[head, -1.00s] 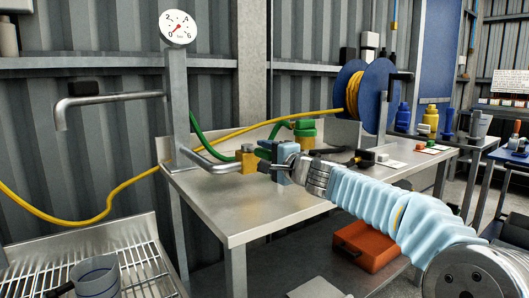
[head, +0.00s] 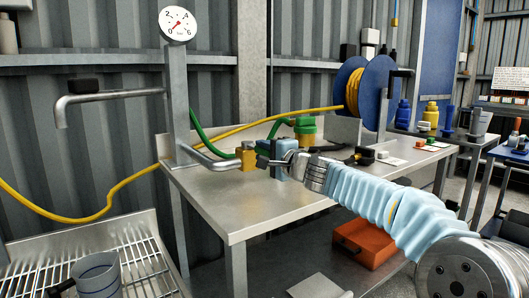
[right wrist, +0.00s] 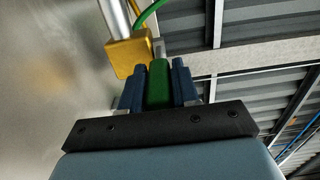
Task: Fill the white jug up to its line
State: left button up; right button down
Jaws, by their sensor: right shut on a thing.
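The jug (head: 97,276), pale grey with a thin dark line around it and a dark handle, stands on the wire rack at lower left. Its contents cannot be seen. The bent pipe spout (head: 60,115) hangs high above and left of it, and no stream shows. A yellow block (head: 246,157) sits at the end of the lower pipe. My right gripper (head: 264,154) is beside this block. In the right wrist view its blue fingers are shut on a green piece (right wrist: 159,84), next to the yellow block (right wrist: 130,53). My left gripper is out of view.
The steel table (head: 230,205) is clear in front. A round gauge (head: 174,25) tops the post. A yellow hose (head: 130,185) runs to a blue reel (head: 378,85). A green and yellow fitting (head: 305,130) stands behind my gripper. An orange box (head: 365,243) is below.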

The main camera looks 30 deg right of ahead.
jog(key=shift+w+d+r+n+y+p, duration=0.2)
jog(key=shift+d+n+y+p, duration=0.4)
jog(key=shift+y, duration=0.3)
jog(key=n+y, duration=0.1)
jog(key=d+n+g+y+p, duration=0.1)
jog(key=y, duration=0.1)
jog(key=d+n+y, duration=0.1)
jog(key=shift+w+f+g, duration=0.2)
jog(key=shift+w+g, duration=0.05)
jog(key=shift+g, duration=0.15)
jog(key=c, duration=0.9)
grip_release()
jog(key=b+v, duration=0.2)
jog(key=v, duration=1.1)
jog(key=shift+s+d+f+b, duration=0.1)
jog(key=shift+s+d+b, duration=0.15)
jog(key=shift+s+b, duration=0.1)
